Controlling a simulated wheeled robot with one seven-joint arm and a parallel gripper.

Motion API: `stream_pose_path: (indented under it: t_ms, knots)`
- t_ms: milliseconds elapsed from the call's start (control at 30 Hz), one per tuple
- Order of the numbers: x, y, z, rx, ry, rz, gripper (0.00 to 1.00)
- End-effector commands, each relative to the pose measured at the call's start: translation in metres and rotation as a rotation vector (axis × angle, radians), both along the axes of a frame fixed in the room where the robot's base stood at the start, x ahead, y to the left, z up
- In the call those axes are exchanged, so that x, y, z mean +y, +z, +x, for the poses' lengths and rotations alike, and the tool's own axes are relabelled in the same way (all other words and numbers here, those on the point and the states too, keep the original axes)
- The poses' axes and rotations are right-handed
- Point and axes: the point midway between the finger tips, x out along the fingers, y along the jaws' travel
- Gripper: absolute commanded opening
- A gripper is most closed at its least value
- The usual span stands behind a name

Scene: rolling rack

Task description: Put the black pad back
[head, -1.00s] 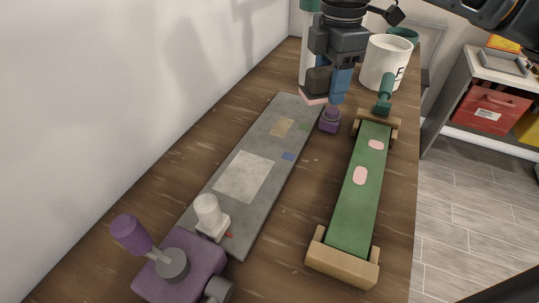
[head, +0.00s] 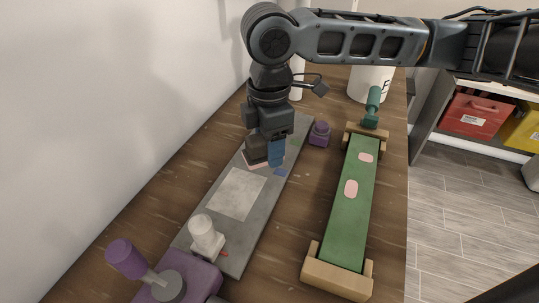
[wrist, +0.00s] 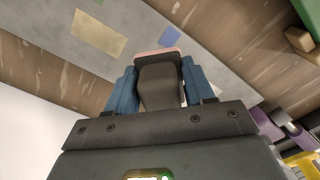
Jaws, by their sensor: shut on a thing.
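The black pad (head: 254,148) is a dark block with a pink underside. My gripper (head: 267,155) is shut on it, with blue fingers on its two sides, and points down over the grey board (head: 217,238). In the wrist view the pad (wrist: 160,86) sits between the fingers (wrist: 158,90), its pink edge outward. The board carries a large pale square (head: 236,193) nearer the front, a small blue patch (head: 283,172), and a yellowish patch (wrist: 98,33) that shows in the wrist view. I cannot tell whether the pad touches the board.
A white-handled piece (head: 205,232) stands on the board's near end, beside a purple device (head: 180,285). A small purple knob (head: 319,133) stands right of my gripper.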

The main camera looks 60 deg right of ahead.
Motion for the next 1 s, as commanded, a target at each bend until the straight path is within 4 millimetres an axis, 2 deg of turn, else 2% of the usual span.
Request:
stream_pose_path:
  t_ms: [267, 700, 733, 1000]
  knots:
    - [0.0, -0.034, 0.0, 0.001, 0.0, 0.001, 0.28]
    - [0.0, -0.042, 0.0, 0.001, 0.0, 0.001, 0.28]
    - [0.0, -0.041, 0.0, 0.0, 0.0, 0.0, 0.55]
    - [0.0, -0.04, 0.0, 0.0, 0.0, 0.0, 0.78]
